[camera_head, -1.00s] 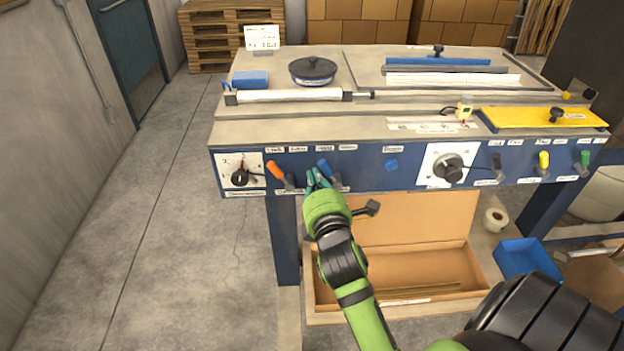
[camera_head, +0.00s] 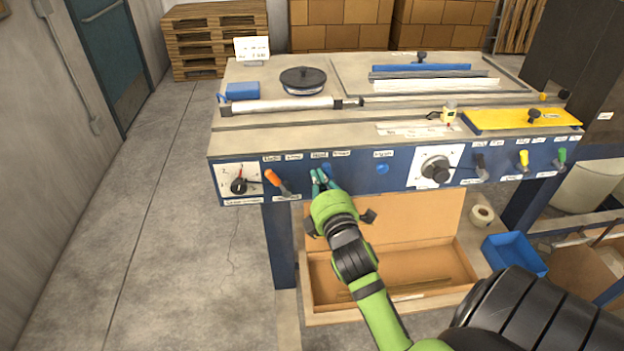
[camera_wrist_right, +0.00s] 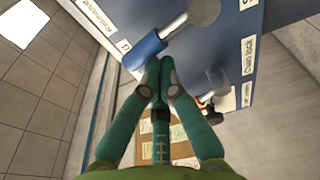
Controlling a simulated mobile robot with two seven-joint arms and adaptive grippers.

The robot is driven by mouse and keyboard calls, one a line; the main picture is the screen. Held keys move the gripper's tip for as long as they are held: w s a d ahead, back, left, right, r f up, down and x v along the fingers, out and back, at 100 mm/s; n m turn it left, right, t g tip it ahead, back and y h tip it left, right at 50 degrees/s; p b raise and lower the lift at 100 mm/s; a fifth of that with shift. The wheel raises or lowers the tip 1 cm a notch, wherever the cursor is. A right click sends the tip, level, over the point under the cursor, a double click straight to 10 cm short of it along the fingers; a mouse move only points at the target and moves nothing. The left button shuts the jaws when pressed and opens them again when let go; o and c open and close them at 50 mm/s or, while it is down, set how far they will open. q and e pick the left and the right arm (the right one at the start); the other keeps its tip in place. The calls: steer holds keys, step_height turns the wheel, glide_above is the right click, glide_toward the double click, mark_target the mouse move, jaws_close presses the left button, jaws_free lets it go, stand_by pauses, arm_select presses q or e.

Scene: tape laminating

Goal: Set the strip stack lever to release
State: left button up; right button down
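A blue-handled lever (camera_wrist_right: 145,50) on a grey metal arm shows in the right wrist view, mounted on the blue front panel. In the head view it is mostly hidden behind my right gripper (camera_head: 321,178). My right gripper's green fingers (camera_wrist_right: 160,64) are together, their tips right at the blue handle; I cannot tell if they touch it. The handle is not between them. A white label (camera_wrist_right: 22,20) reading "Release" is at the upper left of the wrist view. The strip stack name is not legible. My left gripper is not in view.
To the right are a blue button (camera_head: 382,169), a large black knob (camera_head: 437,170), and black, yellow (camera_head: 524,158) and green levers. An open cardboard box (camera_head: 440,270) lies below.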

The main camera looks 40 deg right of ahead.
steer(key=d+m, duration=0.1)
steer(key=s+d+m, duration=0.1)
steer(key=m, duration=0.1)
steer(key=shift+r+m+p, duration=0.3)
steer(key=shift+r+p, duration=0.1)
steer(key=shift+s+d+m+t+h, duration=0.15)
steer(key=shift+s+d+m+h, duration=0.15)
steer(key=shift+m, duration=0.7)
steer(key=shift+s+d+m+t+h, duration=0.2)
steer(key=shift+d+m, duration=0.15)
steer(key=shift+m, duration=0.65)
